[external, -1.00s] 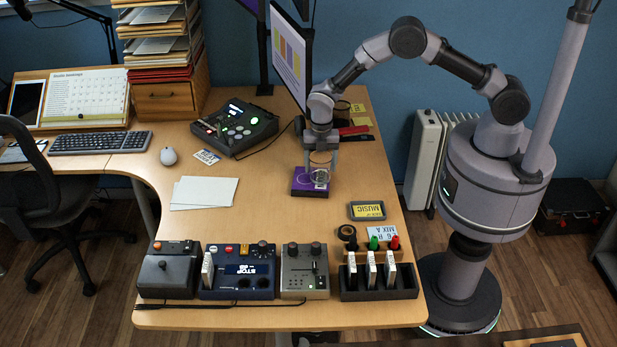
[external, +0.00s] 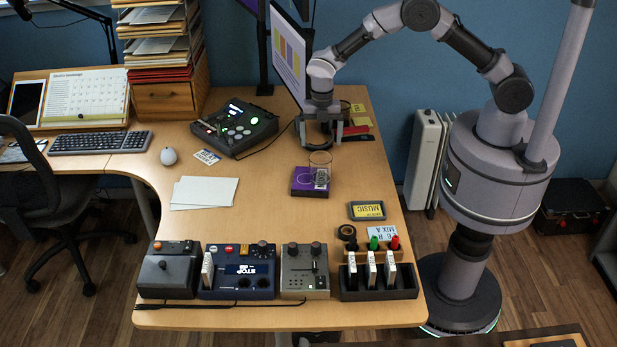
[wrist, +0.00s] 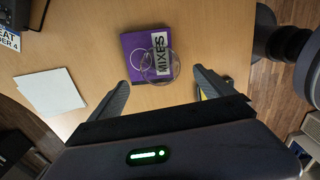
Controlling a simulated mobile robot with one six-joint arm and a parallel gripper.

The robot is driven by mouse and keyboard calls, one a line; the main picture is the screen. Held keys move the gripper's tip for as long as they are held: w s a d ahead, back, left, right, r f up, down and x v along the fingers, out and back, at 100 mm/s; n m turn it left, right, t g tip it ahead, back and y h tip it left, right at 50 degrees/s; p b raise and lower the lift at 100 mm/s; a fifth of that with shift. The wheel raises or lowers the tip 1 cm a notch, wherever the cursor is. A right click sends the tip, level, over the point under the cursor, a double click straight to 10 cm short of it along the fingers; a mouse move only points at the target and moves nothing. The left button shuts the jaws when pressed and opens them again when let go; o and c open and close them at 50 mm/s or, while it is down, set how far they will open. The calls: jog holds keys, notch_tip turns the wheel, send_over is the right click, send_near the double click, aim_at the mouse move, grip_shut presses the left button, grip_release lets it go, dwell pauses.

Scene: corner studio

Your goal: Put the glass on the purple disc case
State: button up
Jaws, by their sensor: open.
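The purple disc case (external: 300,189) lies flat on the desk, and its purple top with a "MIXES" label also shows in the wrist view (wrist: 133,44). The clear glass (external: 320,165) stands upright on the case, toward its right side. In the wrist view the glass (wrist: 172,68) appears as a clear ring partly over the label and reaching the case's edge. My gripper (external: 321,140) is open and empty, above and behind the glass. In the wrist view its two fingers (wrist: 163,88) are spread wide, apart from the glass.
A monitor (external: 288,55) stands close to the left of my gripper. A control box (external: 235,128) sits left of the case. Yellow and red items (external: 360,122) lie behind my gripper. Paper sheets (external: 204,192) lie left, and desk space in front of the case is clear.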

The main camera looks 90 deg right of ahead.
jog(key=s+a+r+m+t, duration=0.1)
jog(key=s+a+r+m, duration=0.2)
jog(key=r, duration=0.4)
jog(key=s+a+r+m+t, duration=0.1)
jog(key=s+a+r+m, duration=0.15)
jog(key=r, duration=0.55)
jog(key=s+a+r+m+t, duration=0.1)
jog(key=s+a+r+m, duration=0.25)
jog(key=r, duration=0.35)
jog(key=s+a+r+m+t+y, duration=0.1)
jog(key=s+a+r+m, duration=0.2)
jog(key=s+m, duration=0.6)
jog(key=s+a+r+m+t+y, duration=0.1)
jog(key=s+a+r+m+t, duration=0.2)
jog(key=s, duration=0.9)
notch_tip(320, 180, down, 7)
jog(key=m+g+b, duration=0.1)
jog(key=b, duration=0.5)
jog(key=shift+s+a+r, duration=0.15)
jog(key=shift+s+a, duration=0.05)
